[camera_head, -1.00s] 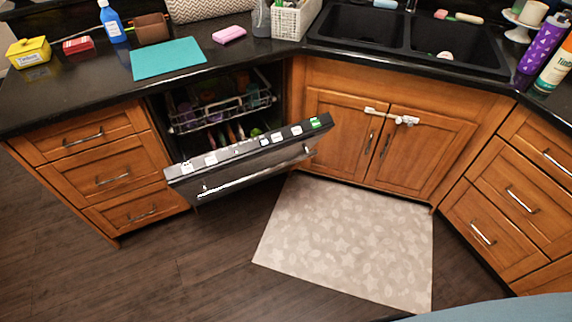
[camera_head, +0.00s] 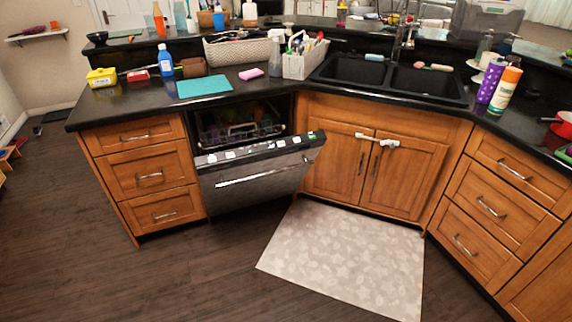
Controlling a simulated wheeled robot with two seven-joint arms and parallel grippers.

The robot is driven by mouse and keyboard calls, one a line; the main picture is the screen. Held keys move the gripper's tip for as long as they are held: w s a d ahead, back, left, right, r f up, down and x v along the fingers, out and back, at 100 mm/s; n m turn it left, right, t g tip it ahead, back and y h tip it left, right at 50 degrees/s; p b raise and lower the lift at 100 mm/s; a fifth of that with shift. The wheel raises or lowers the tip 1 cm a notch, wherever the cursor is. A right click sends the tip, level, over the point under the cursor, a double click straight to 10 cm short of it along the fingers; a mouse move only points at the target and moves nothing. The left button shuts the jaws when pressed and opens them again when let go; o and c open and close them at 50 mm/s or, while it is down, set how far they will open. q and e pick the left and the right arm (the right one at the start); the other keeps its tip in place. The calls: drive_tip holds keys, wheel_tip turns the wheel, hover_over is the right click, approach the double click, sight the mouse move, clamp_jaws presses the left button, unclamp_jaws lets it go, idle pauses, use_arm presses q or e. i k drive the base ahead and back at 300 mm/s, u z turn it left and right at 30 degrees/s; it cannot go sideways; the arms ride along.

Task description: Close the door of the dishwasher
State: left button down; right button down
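The dishwasher door (camera_head: 255,183) is partly open, tilted outward below the counter on the left side. The lower inside is hidden by the door. Neither of my grippers is in the head view, and nothing touches the door.
Wooden drawers (camera_head: 148,174) stand left of the dishwasher and a sink cabinet (camera_head: 375,165) stands right of it. A pale mat (camera_head: 345,258) lies on the floor. The dark wood floor (camera_head: 190,275) before the dishwasher is clear.

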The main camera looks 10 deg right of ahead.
sight(258, 183)
drive_tip(key=u, duration=0.55)
drive_tip(key=i, duration=0.75)
drive_tip(key=u, duration=0.35)
